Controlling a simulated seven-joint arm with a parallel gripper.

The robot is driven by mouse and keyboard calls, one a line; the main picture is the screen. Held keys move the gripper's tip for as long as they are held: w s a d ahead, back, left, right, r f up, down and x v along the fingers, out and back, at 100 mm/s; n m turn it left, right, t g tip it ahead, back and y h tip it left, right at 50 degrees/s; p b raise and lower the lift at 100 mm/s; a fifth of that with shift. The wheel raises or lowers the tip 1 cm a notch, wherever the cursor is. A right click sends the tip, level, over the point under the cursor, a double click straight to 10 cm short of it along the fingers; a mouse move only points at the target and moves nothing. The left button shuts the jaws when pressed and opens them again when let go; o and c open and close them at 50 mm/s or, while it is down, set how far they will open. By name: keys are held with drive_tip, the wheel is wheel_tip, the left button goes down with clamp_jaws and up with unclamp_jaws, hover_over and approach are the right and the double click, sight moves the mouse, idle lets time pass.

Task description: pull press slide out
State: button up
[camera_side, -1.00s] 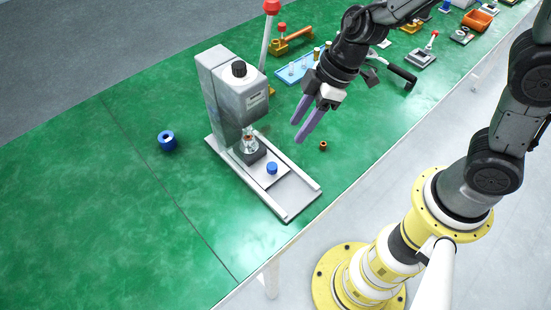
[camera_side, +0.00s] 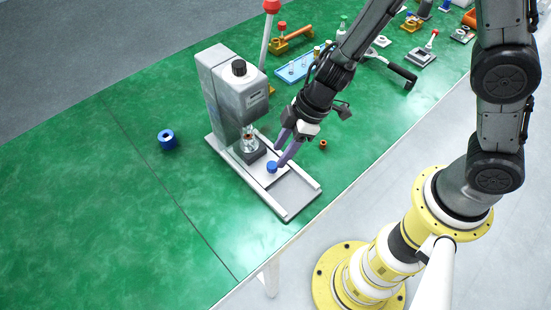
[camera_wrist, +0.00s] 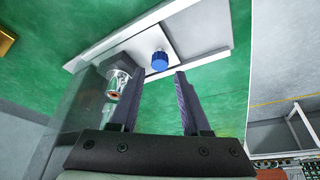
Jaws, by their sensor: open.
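The press (camera_side: 233,85) is a grey upright machine on a flat base with side rails. Its slide (camera_side: 257,172) is a light plate between the rails, carrying a blue round knob (camera_side: 272,167) and a dark block with a metallic part (camera_side: 249,143) under the press head. The knob also shows in the wrist view (camera_wrist: 159,61), ahead of the fingertips and roughly midway between them. My gripper (camera_side: 281,154) is open, with purple fingers pointing down close to the knob. In the wrist view the gripper (camera_wrist: 158,75) holds nothing, and contact with the knob cannot be told.
A blue ring (camera_side: 167,139) lies left of the press. A small copper-coloured ring (camera_side: 323,145) lies to the right. A red-knobbed lever (camera_side: 268,35) stands behind. A blue tray (camera_side: 296,67) and a dark-handled tool (camera_side: 391,67) lie farther back. The green table front left is clear.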

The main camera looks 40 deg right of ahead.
sight(273, 164)
drive_tip(key=shift+x, duration=2.2)
drive_tip(key=shift+c, duration=0.2)
clamp_jaws()
